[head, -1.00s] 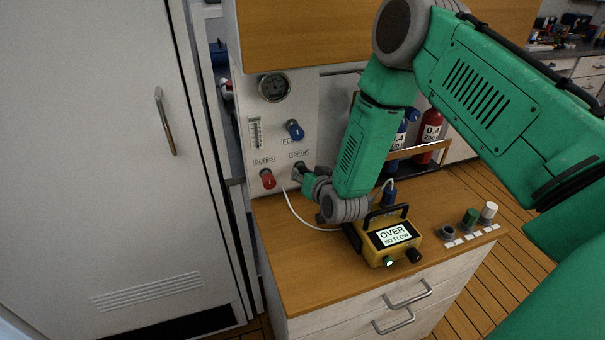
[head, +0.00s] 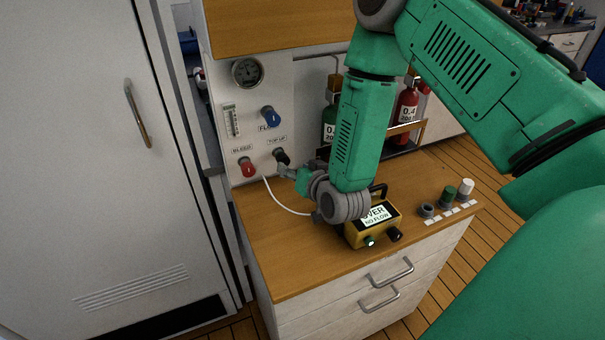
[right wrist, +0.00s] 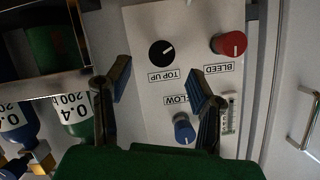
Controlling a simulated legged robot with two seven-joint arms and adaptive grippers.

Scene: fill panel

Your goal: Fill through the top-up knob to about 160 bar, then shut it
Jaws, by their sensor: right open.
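The black top-up knob (head: 281,155) is on the white panel (head: 296,104), right of the red bleed knob (head: 247,166) and below the blue flow knob (head: 270,116). In the right wrist view the black top-up knob (right wrist: 161,53) appears beyond the fingers, with a white pointer line. My right gripper (head: 284,170) is open and empty, just in front of and below the knob, apart from it; its fingers (right wrist: 160,82) spread wide in the wrist view. The round gauge (head: 247,72) is at the panel's top; its reading is too small to tell. My left gripper is out of view.
A yellow meter (head: 372,225) on the wooden counter (head: 290,262) reads "OVER NO FLOW", partly behind my right wrist. A white hose runs from the panel. Bottles (head: 405,112) stand in a rack behind my arm. Small caps (head: 447,197) sit at the right.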

